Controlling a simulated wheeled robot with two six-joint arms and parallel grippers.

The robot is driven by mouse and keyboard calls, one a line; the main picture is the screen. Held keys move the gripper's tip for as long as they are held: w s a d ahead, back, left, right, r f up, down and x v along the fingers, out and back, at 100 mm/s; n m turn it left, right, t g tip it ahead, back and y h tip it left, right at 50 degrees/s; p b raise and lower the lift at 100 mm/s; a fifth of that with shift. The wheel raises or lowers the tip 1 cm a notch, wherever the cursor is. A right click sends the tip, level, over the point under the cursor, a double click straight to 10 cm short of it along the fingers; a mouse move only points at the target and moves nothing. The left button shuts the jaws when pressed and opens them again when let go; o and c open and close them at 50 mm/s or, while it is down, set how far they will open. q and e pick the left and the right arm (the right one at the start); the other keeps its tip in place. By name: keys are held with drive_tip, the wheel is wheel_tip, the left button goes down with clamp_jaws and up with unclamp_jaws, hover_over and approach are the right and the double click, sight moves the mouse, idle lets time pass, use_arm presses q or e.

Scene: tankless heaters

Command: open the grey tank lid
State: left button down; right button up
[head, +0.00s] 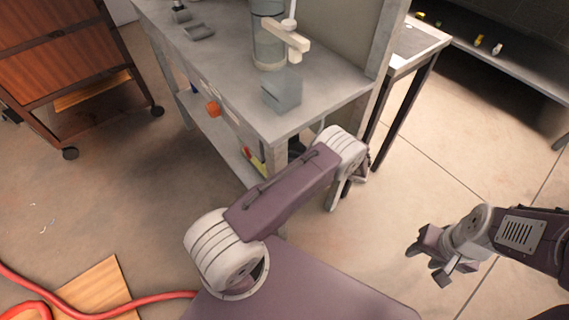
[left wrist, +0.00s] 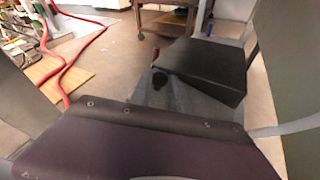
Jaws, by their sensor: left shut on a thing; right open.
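A small grey box (head: 283,92) stands near the front corner of the grey workbench (head: 225,62); I cannot tell whether it is the tank. My left arm reaches up to the bench corner in the head view, where its fingers are hidden. In the left wrist view my left gripper's dark purple body (left wrist: 140,145) fills the bottom. Beyond it are a dark flat panel (left wrist: 205,68) and a grey sloping surface (left wrist: 190,103); which one the shut jaws hold is unclear. My right gripper (head: 426,267) is open and empty above the floor at the right.
A cylinder with a beige handle (head: 285,36) stands behind the grey box. An orange knob (head: 213,108) sticks out from the bench front. A wooden cart (head: 65,50) stands at the left. A red hose (head: 85,314) crosses a wooden board (head: 98,290).

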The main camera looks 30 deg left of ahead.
use_arm(q)
drive_tip(key=shift+w+d+r, duration=0.15)
drive_tip(key=shift+w+r, duration=0.25)
drive_tip(key=shift+r, duration=0.2)
drive_tip(key=shift+w+d+r, duration=0.15)
drive_tip(key=shift+w+r, duration=0.2)
drive_tip(key=shift+r, duration=0.2)
drive_tip(key=shift+w+d+r, duration=0.2)
drive_tip(key=shift+w+r, duration=0.25)
drive_tip(key=shift+r, duration=0.05)
drive_tip(key=shift+w+d+r, duration=0.2)
drive_tip(key=shift+w+r, duration=0.25)
